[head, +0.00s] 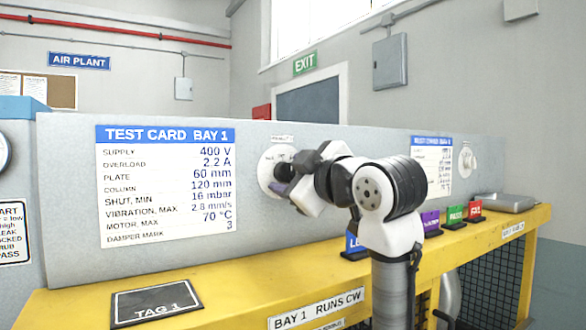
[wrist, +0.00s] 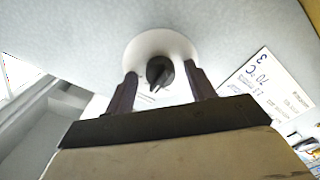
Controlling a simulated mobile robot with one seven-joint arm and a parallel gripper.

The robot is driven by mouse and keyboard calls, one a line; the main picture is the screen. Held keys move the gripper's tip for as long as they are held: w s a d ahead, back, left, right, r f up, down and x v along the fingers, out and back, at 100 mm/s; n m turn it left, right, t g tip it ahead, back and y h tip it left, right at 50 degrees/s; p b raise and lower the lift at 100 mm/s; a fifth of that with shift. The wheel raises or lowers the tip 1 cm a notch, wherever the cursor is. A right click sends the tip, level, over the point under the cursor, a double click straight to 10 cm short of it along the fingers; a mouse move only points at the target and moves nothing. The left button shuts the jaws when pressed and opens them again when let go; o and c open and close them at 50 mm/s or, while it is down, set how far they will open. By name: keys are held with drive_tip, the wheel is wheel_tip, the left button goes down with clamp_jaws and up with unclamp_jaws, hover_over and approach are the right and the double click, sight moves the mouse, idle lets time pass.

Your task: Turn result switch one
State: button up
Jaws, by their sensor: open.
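A result switch with a round white plate (wrist: 146,45) and a dark pointed knob (wrist: 160,73) is on the grey panel. In the head view its white plate (head: 268,168) shows just left of my gripper (head: 282,180), which partly hides the knob. My gripper (wrist: 160,92) is open, with one finger on each side of the knob in the wrist view. The knob lies between the fingers. I cannot tell whether they touch it. A small label (head: 282,139) sits above this switch, too small to read. A second round switch (head: 467,160) is further right on the panel.
The test card for bay 1 (head: 165,185) is left of the switch, and another card (head: 431,165) is right. The yellow bench (head: 235,305) carries a TAG 1 plate (head: 157,302), several coloured label stands and a metal tray (head: 503,202). My arm covers the bench's middle.

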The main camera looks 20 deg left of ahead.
drive_tip(key=c, duration=1)
drive_tip(key=shift+m, duration=0.4)
drive_tip(key=m, duration=0.3)
drive_tip(key=shift+m+b, duration=0.3)
drive_tip(key=shift+b, duration=0.1)
drive_tip(key=shift+m, duration=2.2)
drive_tip(key=o, duration=1)
